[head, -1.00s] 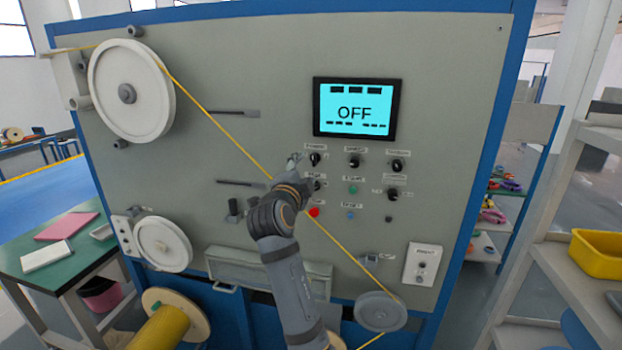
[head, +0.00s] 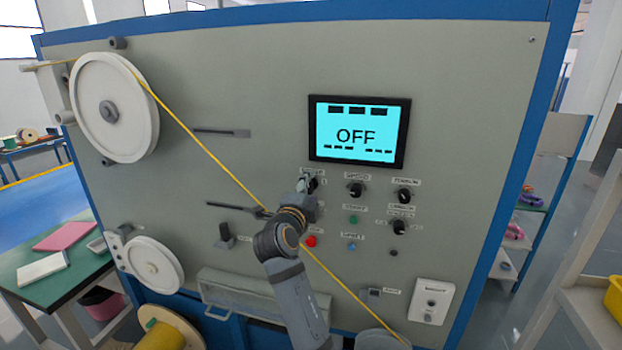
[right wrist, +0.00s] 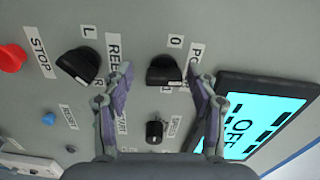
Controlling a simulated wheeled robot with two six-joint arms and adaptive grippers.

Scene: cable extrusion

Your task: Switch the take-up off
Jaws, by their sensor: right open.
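The machine's screen (head: 358,132) reads OFF; it also shows at the right of the right wrist view (right wrist: 252,118). In the right wrist view my open right gripper (right wrist: 160,72) has one finger on each side of the knob, with gaps visible. I cannot tell how deep the fingers reach. The black reel knob (right wrist: 78,66) is left of the fingers. My left gripper is not in view.
The red stop button (right wrist: 12,58), blue reset button (right wrist: 48,118) and speed knob (right wrist: 155,130) are close by. A yellow cable (head: 215,160) runs diagonally across the panel, passing behind my right arm. A white reel (head: 115,108) is at upper left.

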